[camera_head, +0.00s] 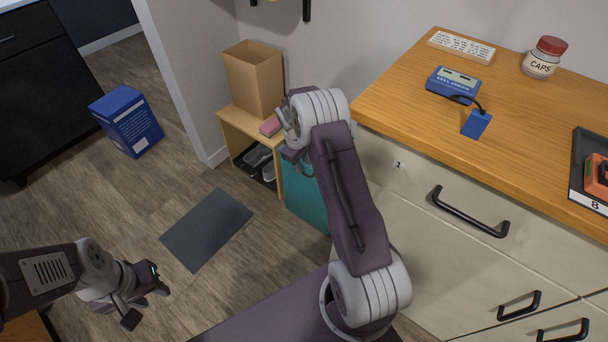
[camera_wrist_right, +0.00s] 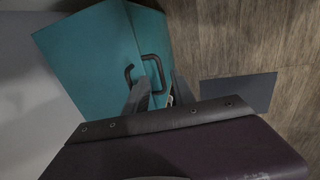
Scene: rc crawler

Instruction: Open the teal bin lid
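The teal bin (camera_head: 306,205) stands on the floor beside the drawer cabinet. My right arm hides much of it in the head view. In the right wrist view, the teal bin (camera_wrist_right: 85,65) shows two teal faces meeting at an edge, with a dark curved handle (camera_wrist_right: 154,62) near that edge. My right gripper (camera_wrist_right: 158,90) is at the handle with its two grey fingers apart. I cannot tell whether they touch it. The lid looks down, but its seam is not clear. My left gripper (camera_head: 148,298) is open and empty over the floor at the lower left.
A small wooden shelf (camera_head: 240,123) with shoes and a cardboard box (camera_head: 254,78) stands left of the bin. A grey mat (camera_head: 207,229) lies on open floor. A blue box (camera_head: 127,121) stands farther left. The wooden counter (camera_head: 400,95) overhangs at right.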

